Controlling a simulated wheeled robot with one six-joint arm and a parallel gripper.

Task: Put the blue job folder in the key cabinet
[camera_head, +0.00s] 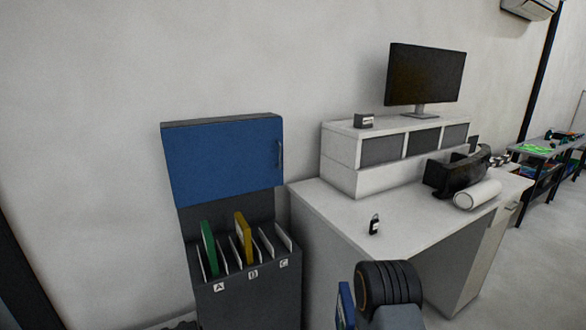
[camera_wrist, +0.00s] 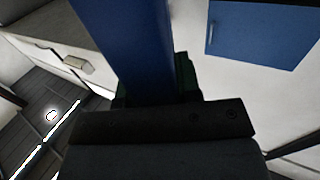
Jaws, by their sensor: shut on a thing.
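The key cabinet (camera_head: 222,162) is on the wall at the left, with a blue front door and a handle at the door's right edge; the door looks shut. The blue job folder (camera_head: 345,305) shows as a narrow upright strip at the bottom of the head view, beside my arm. In the wrist view the folder (camera_wrist: 125,45) rises from my gripper (camera_wrist: 150,98), which is shut on it. The fingertips are mostly hidden by the folder and the gripper body. A blue door, seemingly the cabinet's (camera_wrist: 255,35), shows at the wrist view's upper right, apart from the folder.
Below the cabinet a dark sorter (camera_head: 240,295) marked A, B and C holds a green folder (camera_head: 209,247) and a yellow folder (camera_head: 243,238). A white desk (camera_head: 340,205) stands to the right with a monitor (camera_head: 425,75), white roll (camera_head: 477,195) and small black item (camera_head: 374,224).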

